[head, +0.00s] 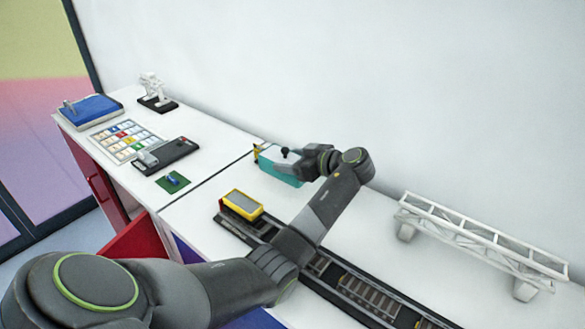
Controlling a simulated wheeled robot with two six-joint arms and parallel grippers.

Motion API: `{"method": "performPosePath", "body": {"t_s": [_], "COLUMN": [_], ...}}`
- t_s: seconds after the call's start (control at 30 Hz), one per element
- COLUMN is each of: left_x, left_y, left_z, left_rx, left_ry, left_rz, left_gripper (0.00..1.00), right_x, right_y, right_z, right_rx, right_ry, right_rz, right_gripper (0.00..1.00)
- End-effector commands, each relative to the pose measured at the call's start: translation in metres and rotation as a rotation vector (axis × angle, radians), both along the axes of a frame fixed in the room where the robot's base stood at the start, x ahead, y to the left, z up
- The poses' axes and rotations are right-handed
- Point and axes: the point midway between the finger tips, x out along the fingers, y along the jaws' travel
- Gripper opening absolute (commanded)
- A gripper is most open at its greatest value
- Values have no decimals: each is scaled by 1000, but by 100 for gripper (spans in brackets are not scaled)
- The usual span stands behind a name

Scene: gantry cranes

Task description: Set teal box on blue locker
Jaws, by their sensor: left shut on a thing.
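A teal box (279,174) is at the far edge of the counter's middle, close to the wall. My left gripper (268,158) is shut on it, and the gripper body covers much of its top. I cannot tell whether the box touches the counter. Nothing is clearly a blue locker; a blue panel (187,251) shows below the counter's front edge, partly hidden behind my left arm. My right gripper is out of view.
A yellow wagon (241,205) stands on a dark track (367,293) under my arm. A white truss gantry (480,238) stands at the right. A blue device (91,109), button panel (124,140) and dark controller (167,154) occupy the left counter. A red door (149,240) juts out in front.

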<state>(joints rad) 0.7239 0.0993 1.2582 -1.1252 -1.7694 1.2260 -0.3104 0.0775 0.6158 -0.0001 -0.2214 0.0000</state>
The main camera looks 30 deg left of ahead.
Motion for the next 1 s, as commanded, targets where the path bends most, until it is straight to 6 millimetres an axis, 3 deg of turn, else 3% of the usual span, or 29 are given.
{"method": "performPosePath", "body": {"t_s": [0.3, 0.63, 0.67, 0.83, 1.0], "left_x": [0, 0, 0, 0, 0], "left_y": [0, 0, 0, 0, 0], "left_z": [-35, -39, -41, -40, -40], "left_rx": [1, 1, -1, -1, -1], "left_ry": [0, -3, -1, -1, -1], "left_rz": [-1, 0, 0, 0, 0], "left_gripper": [27, 27, 65, 85, 85], "right_x": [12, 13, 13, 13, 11], "right_y": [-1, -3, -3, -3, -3], "right_z": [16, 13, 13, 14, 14], "right_rx": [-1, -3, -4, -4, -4], "right_ry": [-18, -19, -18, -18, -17], "right_rz": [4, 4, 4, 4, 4], "right_gripper": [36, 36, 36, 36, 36]}}
